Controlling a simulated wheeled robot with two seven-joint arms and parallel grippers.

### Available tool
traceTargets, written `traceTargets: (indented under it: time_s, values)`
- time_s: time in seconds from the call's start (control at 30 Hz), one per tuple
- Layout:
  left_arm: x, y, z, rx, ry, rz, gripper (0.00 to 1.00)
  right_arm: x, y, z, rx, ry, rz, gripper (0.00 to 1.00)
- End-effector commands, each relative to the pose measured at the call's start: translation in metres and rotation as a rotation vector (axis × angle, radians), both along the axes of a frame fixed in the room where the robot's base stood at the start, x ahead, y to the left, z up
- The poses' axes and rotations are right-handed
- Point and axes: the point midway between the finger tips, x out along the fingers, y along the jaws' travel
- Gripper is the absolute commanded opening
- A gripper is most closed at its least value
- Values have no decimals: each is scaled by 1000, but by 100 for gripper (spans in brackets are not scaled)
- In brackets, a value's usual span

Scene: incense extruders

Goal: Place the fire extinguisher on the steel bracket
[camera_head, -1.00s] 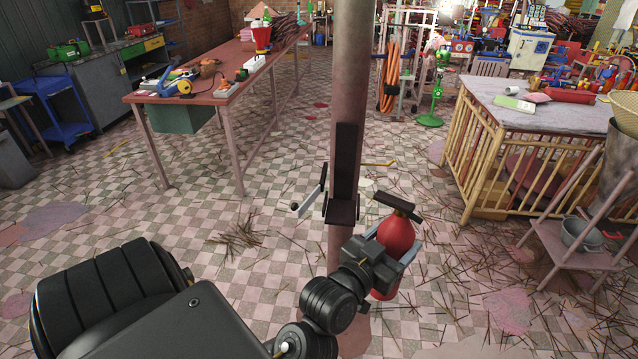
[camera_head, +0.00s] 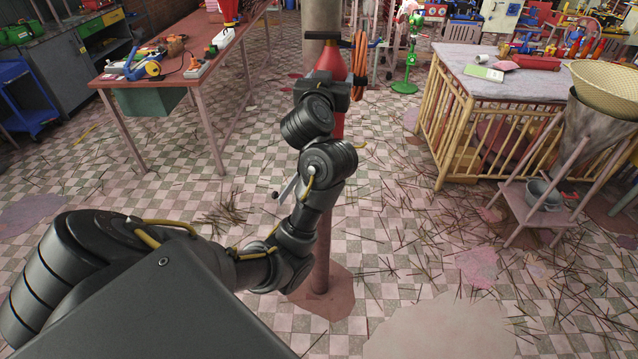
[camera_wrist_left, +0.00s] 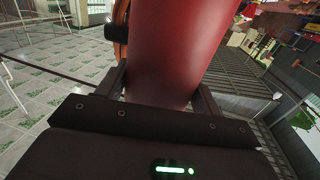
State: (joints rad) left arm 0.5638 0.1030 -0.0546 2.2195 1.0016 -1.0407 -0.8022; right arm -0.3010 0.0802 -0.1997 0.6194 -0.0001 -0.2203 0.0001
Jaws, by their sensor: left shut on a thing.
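The red fire extinguisher (camera_head: 330,62) is held up in front of the pole, its black top part (camera_head: 324,36) uppermost. My left gripper (camera_head: 345,88) is shut on its body. In the left wrist view the red cylinder (camera_wrist_left: 180,40) fills the space between the two dark fingers of the left gripper (camera_wrist_left: 160,97). The steel bracket on the pole is hidden behind my left arm; only a thin silver piece (camera_head: 286,189) shows beside the pole. The gap between extinguisher and pole cannot be told. My right gripper is out of view.
The pole (camera_head: 321,250) stands on the tiled floor, which is strewn with sticks. A red-topped workbench (camera_head: 215,80) is at left. A bamboo-sided counter (camera_head: 480,85) and a small stand (camera_head: 540,205) are at right. Orange hose (camera_head: 358,65) hangs behind the extinguisher.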

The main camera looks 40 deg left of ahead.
Motion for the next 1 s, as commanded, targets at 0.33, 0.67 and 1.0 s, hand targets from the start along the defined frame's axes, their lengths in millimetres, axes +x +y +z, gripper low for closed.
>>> traceTargets:
  time_s: [0.33, 0.67, 1.0]
  values:
    - [6, 36, 65, 5, -6, 40, 0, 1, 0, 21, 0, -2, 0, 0]
    - [6, 38, 66, 6, -5, 42, 0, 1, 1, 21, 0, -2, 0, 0]
    - [6, 39, 11, 10, 0, 43, 0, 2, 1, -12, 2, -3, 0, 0]
